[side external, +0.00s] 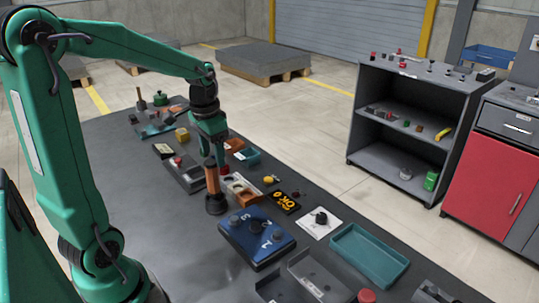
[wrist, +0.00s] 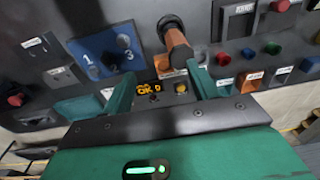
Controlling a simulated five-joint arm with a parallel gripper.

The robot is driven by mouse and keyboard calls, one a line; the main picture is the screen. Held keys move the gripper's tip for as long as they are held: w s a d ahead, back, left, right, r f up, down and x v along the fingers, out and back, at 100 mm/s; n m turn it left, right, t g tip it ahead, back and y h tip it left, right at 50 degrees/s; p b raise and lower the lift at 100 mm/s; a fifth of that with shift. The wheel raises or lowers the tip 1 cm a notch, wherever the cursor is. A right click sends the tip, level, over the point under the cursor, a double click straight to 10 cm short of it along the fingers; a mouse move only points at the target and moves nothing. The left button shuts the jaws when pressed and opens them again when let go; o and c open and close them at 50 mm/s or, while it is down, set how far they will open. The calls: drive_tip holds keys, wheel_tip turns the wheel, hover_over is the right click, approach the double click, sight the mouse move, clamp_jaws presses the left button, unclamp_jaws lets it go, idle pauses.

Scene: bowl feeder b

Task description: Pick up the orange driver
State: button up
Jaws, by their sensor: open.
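The orange driver (side external: 212,180) stands upright on the dark bench, its orange handle up and its dark round base (side external: 215,204) at the bottom. My gripper (side external: 210,153) is directly above it, close to the handle's top; I cannot tell whether they touch. In the wrist view the driver (wrist: 178,44) shows just beyond the fingertips, nearer the right finger. My gripper (wrist: 161,73) is open there, with its two green fingers apart and nothing held between them.
A blue numbered block (side external: 257,237) stands just in front of the driver. An orange tray (side external: 242,195) and a small black sign (side external: 286,203) lie to its right. A grey box (side external: 182,175) is behind left. A teal tray (side external: 369,256) lies farther right.

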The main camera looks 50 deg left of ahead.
sight(211, 162)
drive_tip(key=shift+w+a+f+g, duration=0.2)
drive_tip(key=shift+a+f, duration=0.35)
drive_tip(key=shift+a, duration=0.25)
drive_tip(key=shift+w+a+f+g, duration=0.2)
drive_tip(key=shift+a+f, duration=0.35)
drive_tip(key=shift+a, duration=0.2)
drive_tip(key=shift+a+f, duration=0.1)
drive_tip(key=shift+f, duration=3.85)
drive_tip(key=c, duration=1.2)
drive_tip(key=shift+o, duration=0.2)
drive_tip(key=shift+r, duration=0.2)
drive_tip(key=shift+r, duration=0.45)
wheel_tip(211, 162, up, 3)
drive_tip(key=shift+r, duration=0.15)
drive_tip(key=d+r, duration=0.6)
drive_tip(key=d, duration=0.5)
drive_tip(key=shift+s+d+r, duration=0.3)
drive_tip(key=shift+s+d, duration=0.05)
